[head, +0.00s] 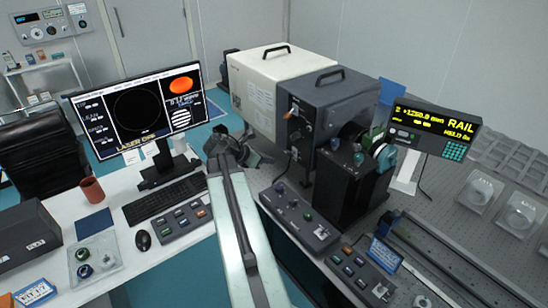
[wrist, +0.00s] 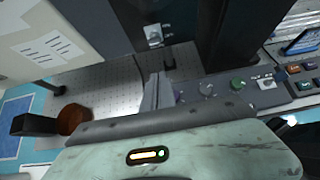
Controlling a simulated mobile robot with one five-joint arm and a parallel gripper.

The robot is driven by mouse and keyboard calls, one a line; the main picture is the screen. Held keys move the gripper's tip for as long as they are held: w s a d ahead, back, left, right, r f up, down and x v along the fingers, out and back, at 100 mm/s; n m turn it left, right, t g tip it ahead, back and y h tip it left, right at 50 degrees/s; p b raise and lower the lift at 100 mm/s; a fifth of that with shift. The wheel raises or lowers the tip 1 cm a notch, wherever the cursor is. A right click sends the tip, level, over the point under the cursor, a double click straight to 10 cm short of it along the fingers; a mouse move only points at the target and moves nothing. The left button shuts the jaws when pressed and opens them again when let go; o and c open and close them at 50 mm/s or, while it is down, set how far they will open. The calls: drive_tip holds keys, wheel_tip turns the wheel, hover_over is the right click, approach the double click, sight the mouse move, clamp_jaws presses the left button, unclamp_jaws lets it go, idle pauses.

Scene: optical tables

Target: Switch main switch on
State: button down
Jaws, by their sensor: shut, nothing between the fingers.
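A small toggle switch with a pale plate (wrist: 154,35) is on the front of the dark grey housing (head: 325,100). My gripper (head: 240,147) is in front of and left of the housing, apart from the switch. In the wrist view my gripper's fingers (wrist: 156,90) point up toward the housing, below the switch. They are shut and empty. A second switch (wrist: 264,81) sits on the low control box (head: 300,215).
A cream box (head: 260,88) adjoins the housing. A black stage unit (head: 350,180) stands at its right. The monitor (head: 137,112) reads "LASER OFF". The left desk holds a keyboard (head: 165,200) and a brown cup (head: 92,190). A rail display (head: 436,127) stands at right.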

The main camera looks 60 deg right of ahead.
drive_tip(key=p+v, duration=0.2)
drive_tip(key=v, duration=0.3)
drive_tip(key=shift+d+r+p, duration=0.25)
drive_tip(key=shift+r+p, duration=0.15)
drive_tip(key=w+a+f+n+t+y, duration=0.1)
drive_tip(key=w+a+f+n+t, duration=0.1)
drive_tip(key=w+a, duration=0.8)
drive_tip(key=w+a+f+n+t, duration=0.1)
drive_tip(key=w+a+t, duration=0.1)
drive_tip(key=w+a, duration=0.8)
drive_tip(key=s+a+f+m+y, duration=0.1)
drive_tip(key=a+m, duration=0.4)
drive_tip(key=a, duration=0.6)
drive_tip(key=s+a+f+m+y, duration=0.1)
drive_tip(key=a+f+m+y, duration=0.2)
drive_tip(key=a+m, duration=0.3)
drive_tip(key=s+a+f+m+y, duration=0.1)
drive_tip(key=a+m+y, duration=0.3)
drive_tip(key=a, duration=1.1)
drive_tip(key=shift+s+a+f+m+y, duration=0.2)
drive_tip(key=shift+a+f+m+y, duration=0.1)
drive_tip(key=shift+f+m, duration=0.4)
